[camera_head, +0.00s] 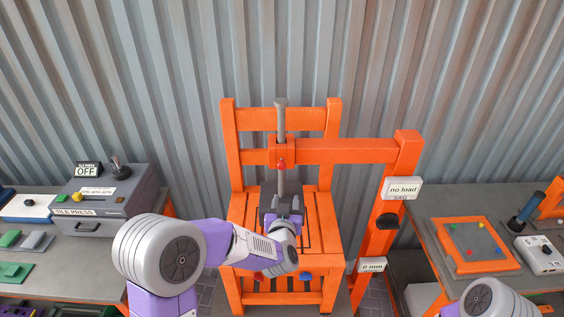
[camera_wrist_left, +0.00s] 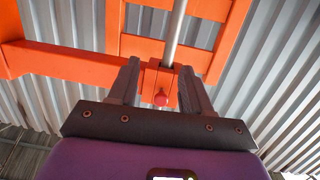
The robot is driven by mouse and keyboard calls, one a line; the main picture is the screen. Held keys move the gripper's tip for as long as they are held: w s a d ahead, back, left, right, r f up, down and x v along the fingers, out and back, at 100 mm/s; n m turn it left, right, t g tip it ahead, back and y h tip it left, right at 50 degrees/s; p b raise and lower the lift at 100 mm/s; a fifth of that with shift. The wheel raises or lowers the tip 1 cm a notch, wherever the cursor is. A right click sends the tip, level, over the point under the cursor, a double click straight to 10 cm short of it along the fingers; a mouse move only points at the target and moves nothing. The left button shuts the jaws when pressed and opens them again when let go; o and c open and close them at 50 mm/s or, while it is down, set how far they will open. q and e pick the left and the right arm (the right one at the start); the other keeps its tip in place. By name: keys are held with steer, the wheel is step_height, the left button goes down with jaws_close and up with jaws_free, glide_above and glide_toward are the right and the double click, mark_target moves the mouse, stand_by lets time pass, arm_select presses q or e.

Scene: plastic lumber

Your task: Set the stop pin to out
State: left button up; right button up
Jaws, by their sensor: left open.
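A red knob (camera_head: 281,163), which looks like the stop pin, sits on the front of an orange collar block (camera_head: 283,149) around a grey vertical rod (camera_head: 281,180). In the left wrist view the knob (camera_wrist_left: 161,99) shows between my fingers, with the orange collar behind it. My left gripper (camera_head: 284,206) is open and empty, below the knob in the head view. No contact with the knob is visible. How far the pin sticks out is hard to tell. My right gripper is out of view; only part of my right arm shows at the bottom right.
The orange chair (camera_head: 240,205) stands under a horizontal orange beam (camera_head: 345,151) on a post with a "no load" sign (camera_head: 402,188). A tile press (camera_head: 118,195) marked OFF is on the left bench. The right bench holds an orange-framed board (camera_head: 468,247) and a white box (camera_head: 540,256).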

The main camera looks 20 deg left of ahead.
arm_select(q)
steer(key=n+t+y, duration=0.1)
steer(key=t+y, duration=0.1)
glide_toward(282, 167)
steer(key=x, duration=0.4)
steer(key=p+x, duration=0.1)
steer(key=x, duration=0.5)
steer(key=shift+w+a+p, duration=0.15)
steer(key=shift+w+p, duration=0.15)
steer(key=shift+p, duration=0.05)
jaws_close()
